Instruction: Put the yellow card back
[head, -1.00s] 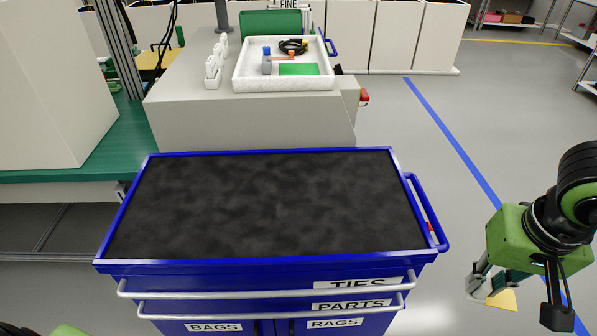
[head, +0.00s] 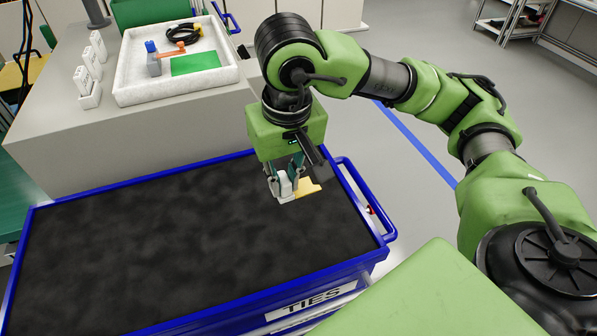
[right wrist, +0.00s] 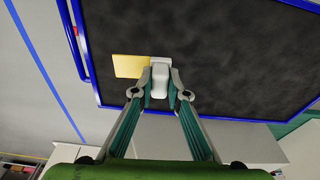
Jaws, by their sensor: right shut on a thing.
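The yellow card (head: 309,188) is at my right gripper (head: 285,188), above the black top of the blue cart (head: 200,215). The gripper is shut on a white block-like piece (right wrist: 160,70) at the card's edge; in the right wrist view the card (right wrist: 130,66) sticks out to the left of it. I cannot tell whether the card touches the mat below. White upright holders (head: 90,72) stand in a row on the grey bench at the upper left. My left gripper is not in view.
A white tray (head: 128,97) on the grey bench (head: 140,135) holds a green card (head: 195,64), a black cable coil (head: 184,34) and small parts. The cart's top is otherwise clear. A blue handle (head: 372,205) sticks out on the cart's right side.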

